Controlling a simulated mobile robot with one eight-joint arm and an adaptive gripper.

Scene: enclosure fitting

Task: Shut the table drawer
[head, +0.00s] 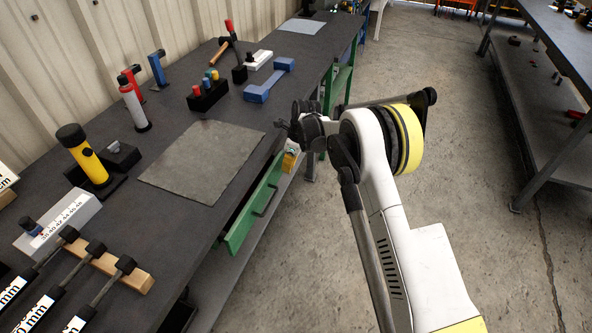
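The table drawer has a green front (258,204) with a dark handle on its outer face. It stands out a little from the front edge of the dark workbench (185,235), so it looks partly open. A small yellow item (290,159) shows at its far end; I cannot tell whether it lies inside. My gripper (290,127) is at the bench edge, above and beyond the drawer's far end. It looks apart from the drawer front, though contact is hard to judge. Its fingers are small and dark, and their opening is not clear. My arm hides part of the area beyond the drawer.
A grey mat (202,160) lies on the bench beside the drawer. Another bench (545,75) is at right. The floor between is clear.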

